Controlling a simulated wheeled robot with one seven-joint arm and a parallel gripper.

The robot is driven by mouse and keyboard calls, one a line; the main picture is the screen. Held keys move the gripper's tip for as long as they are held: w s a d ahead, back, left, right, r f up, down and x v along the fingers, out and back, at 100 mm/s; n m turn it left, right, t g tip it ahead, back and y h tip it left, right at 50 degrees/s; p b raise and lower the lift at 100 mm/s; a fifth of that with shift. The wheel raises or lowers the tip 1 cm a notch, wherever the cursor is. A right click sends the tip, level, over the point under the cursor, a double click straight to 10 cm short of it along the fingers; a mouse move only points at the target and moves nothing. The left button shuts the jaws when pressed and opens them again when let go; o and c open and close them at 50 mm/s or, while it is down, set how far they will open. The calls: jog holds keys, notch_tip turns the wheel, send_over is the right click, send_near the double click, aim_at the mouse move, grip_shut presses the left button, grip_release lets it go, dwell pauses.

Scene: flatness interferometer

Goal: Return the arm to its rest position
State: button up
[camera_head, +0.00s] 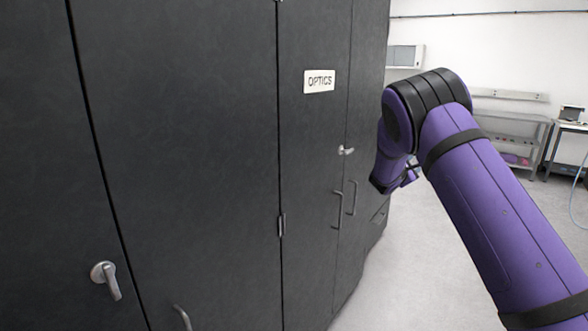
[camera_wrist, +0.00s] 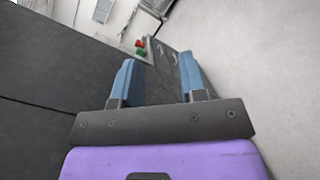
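My purple and black arm reaches in from the lower right of the head view, bent at a joint beside the dark cabinet. My gripper (camera_wrist: 158,75) shows in the wrist view with its two blue fingers apart and nothing between them. In the head view the gripper is mostly hidden behind my arm; only a small part shows near the cabinet handles.
A tall dark cabinet (camera_head: 190,130) with an "OPTICS" label (camera_head: 319,81) and metal handles fills the left. Grey shelving (camera_head: 512,135) stands at the back right. Pale floor (camera_head: 400,270) is clear right of the cabinet. Small red and green items (camera_wrist: 140,47) show far off.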

jog(key=s+d+r+m+g+y, duration=0.1)
jog(key=s+d+r+m+g, duration=0.25)
jog(key=s, duration=0.55)
jog(key=s+r+m+g+y, duration=0.1)
jog(key=s+r+m+g, duration=0.1)
jog(key=s+r+m, duration=0.55)
jog(key=s+d+r+m+g+y, duration=0.1)
jog(key=s+d+r+g, duration=0.15)
jog(key=s, duration=0.85)
jog(key=s+a+m+y, duration=0.2)
jog(key=s+a+y, duration=0.3)
jog(key=s, duration=1.1)
jog(key=s+a+m+t+y, duration=0.1)
jog(key=s+a+m+y, duration=0.2)
jog(key=s+a, duration=0.7)
jog(key=s+y, duration=0.2)
jog(key=s, duration=0.4)
jog(key=shift+s+a+f+m, duration=0.15)
jog(key=shift+s+m, duration=0.15)
jog(key=shift+s, duration=0.1)
jog(key=shift+w, duration=0.1)
